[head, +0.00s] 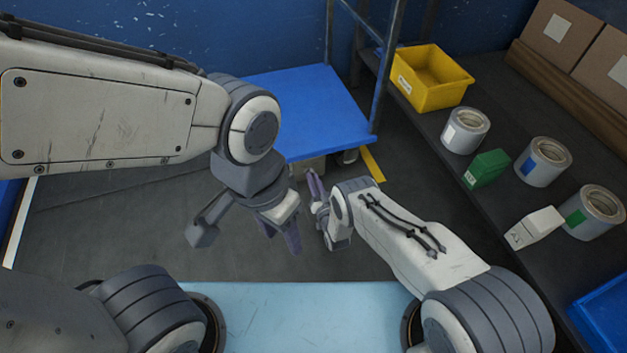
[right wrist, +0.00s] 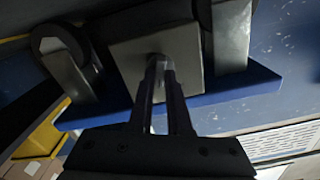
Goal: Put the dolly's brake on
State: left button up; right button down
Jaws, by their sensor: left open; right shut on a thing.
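The dolly has a blue deck (head: 310,105) and a grey upright frame, and stands at the back middle in the head view. A caster (head: 347,156) shows under its front edge. My right gripper (head: 314,180) is at this front edge. In the right wrist view its fingers (right wrist: 160,72) are shut on a small part in front of a grey plate (right wrist: 185,55) under the blue deck (right wrist: 225,93). The fingers hide most of that part, so I cannot tell the brake's position. My left gripper (head: 280,232) is open and empty above the floor, apart from the dolly.
A blue bin (head: 603,315) is at lower right. The floor (head: 110,235) at left is clear.

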jog(key=shift+s+f+m, duration=0.1)
jog(key=shift+m, duration=0.9)
jog(key=c, duration=0.9)
grip_release()
jog(key=shift+o, duration=0.2)
jog(key=p+v, duration=0.5)
jog(key=v, duration=0.5)
jog(key=shift+s, duration=0.2)
